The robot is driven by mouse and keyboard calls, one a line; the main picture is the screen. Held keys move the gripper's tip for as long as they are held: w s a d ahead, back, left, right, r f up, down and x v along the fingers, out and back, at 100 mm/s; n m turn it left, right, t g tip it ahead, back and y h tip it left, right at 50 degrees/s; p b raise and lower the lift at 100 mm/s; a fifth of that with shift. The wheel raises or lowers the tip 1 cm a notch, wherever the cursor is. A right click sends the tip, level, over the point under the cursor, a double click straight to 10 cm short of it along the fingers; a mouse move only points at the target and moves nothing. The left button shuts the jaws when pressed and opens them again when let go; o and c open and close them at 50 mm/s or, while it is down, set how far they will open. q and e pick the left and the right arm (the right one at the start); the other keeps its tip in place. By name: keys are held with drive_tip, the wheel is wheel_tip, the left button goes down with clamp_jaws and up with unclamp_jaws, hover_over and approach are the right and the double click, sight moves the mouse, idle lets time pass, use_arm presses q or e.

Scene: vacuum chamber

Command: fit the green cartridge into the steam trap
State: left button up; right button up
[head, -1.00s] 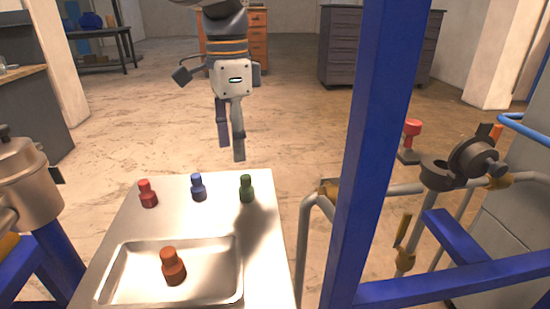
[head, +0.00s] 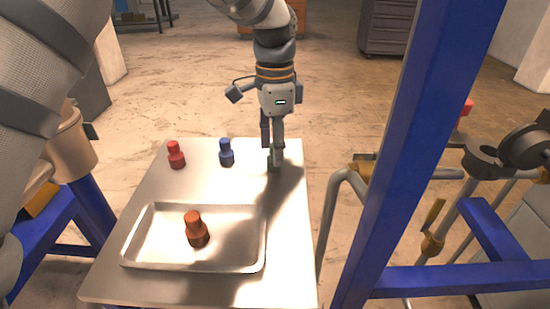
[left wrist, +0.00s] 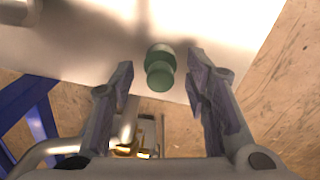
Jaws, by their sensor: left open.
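The green cartridge (head: 274,161) stands on the far right part of the steel table, mostly hidden by my left gripper (head: 273,147) in the head view. In the left wrist view the green cartridge (left wrist: 159,68) shows upright between the tips of my open left gripper (left wrist: 161,74), with visible gaps on both sides. The steam trap appears to be the dark fitting (head: 487,159) with a round open cup on the pipework at the right. My right gripper is not in view.
A blue cartridge (head: 226,153) and a red cartridge (head: 176,155) stand left of the green one. An orange-brown cartridge (head: 196,229) stands in the metal tray (head: 128,252). A blue frame post (head: 408,150) rises between the table (head: 290,245) and the fitting.

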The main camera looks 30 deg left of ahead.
use_arm(q)
clamp_jaws()
drive_tip(key=shift+r, duration=0.2)
